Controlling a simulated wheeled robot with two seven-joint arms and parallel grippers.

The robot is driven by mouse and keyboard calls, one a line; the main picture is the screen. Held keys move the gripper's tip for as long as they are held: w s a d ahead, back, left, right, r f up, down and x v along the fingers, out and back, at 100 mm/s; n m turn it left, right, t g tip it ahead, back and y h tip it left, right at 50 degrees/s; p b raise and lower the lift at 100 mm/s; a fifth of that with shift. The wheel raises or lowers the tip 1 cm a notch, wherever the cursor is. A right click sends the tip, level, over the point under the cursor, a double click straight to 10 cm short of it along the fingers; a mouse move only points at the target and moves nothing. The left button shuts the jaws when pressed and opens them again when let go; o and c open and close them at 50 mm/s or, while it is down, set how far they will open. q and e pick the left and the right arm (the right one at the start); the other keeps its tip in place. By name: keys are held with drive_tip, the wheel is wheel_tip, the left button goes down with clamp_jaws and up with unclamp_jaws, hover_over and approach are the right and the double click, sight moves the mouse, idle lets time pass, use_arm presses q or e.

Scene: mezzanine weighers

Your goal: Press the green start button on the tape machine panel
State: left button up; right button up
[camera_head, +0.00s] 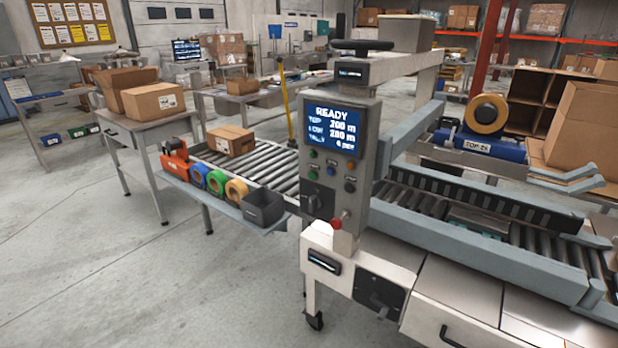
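The tape machine panel (335,150) is a grey upright box facing me near the middle of the view. Its blue screen (333,129) reads READY. Below the screen sit several small round buttons. A small green button (313,154) is at the left, just under the screen. A darker button (313,176) is below it; its colour is hard to tell. Neither of my grippers is in view.
A side shelf (222,205) with tape rolls, an orange tape dispenser (180,160) and a dark bin (262,207) lies left of the panel. A roller conveyor (275,165) runs behind it. Machine rails (480,245) extend right. Floor at lower left is clear.

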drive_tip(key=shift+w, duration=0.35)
